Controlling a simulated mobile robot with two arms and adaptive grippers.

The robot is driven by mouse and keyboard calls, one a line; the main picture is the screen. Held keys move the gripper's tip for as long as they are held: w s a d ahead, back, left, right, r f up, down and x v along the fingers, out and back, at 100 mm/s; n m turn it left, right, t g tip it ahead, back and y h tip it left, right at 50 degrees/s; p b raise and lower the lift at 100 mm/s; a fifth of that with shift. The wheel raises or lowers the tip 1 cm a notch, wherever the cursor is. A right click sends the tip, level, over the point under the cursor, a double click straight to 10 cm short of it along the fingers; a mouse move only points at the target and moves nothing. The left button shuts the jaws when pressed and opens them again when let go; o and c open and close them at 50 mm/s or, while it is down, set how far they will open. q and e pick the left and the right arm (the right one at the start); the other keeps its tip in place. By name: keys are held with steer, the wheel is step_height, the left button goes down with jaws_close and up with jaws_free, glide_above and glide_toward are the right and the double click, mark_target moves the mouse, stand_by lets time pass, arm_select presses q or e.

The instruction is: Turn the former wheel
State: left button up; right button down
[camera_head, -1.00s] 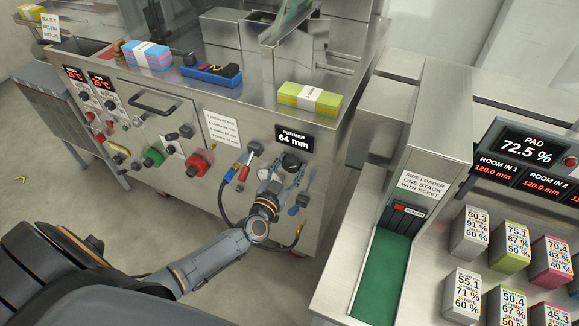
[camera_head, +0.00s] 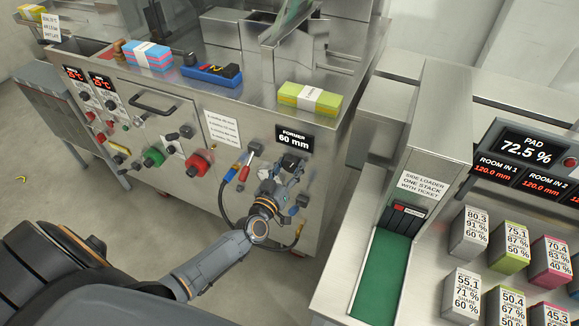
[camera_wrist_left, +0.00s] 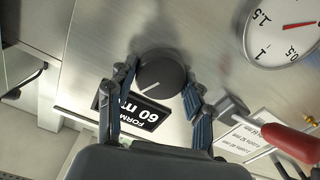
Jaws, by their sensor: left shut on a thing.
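The former wheel is a dark round knob (camera_head: 291,161) on the steel machine front, just below the former display (camera_head: 294,139), which reads 60 mm. In the left wrist view the knob (camera_wrist_left: 160,72) shows a light pointer line, and the display (camera_wrist_left: 136,106) lies beside it. My left gripper (camera_head: 287,172) is at the knob. In the left wrist view its two fingers (camera_wrist_left: 158,84) stand on either side of the knob, shut on it. The fingers cover part of its sides. My right gripper is not in view.
Close to the knob are a red-handled lever (camera_wrist_left: 290,142), a gauge (camera_wrist_left: 283,25) and a blue-handled valve (camera_head: 302,201). The side loader (camera_head: 428,150) stands to the right.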

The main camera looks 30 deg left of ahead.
arm_select(q)
steer(key=n+b, duration=0.1)
steer(key=n, duration=0.4)
steer(key=shift+f+n, duration=0.1)
steer(key=shift+n, duration=0.2)
steer(key=n+b, duration=0.1)
steer(key=n, duration=0.5)
steer(key=shift+a+b, duration=0.1)
steer(key=shift+b, duration=0.3)
steer(key=n+b, duration=0.1)
steer(key=n, duration=0.4)
steer(key=shift+f+n+b, duration=0.1)
steer(key=shift+n+b, duration=0.25)
steer(key=shift+n, duration=0.05)
steer(key=n+b, duration=0.1)
steer(key=n, duration=0.4)
steer(key=shift+n, duration=0.3)
steer(key=o, duration=1.2)
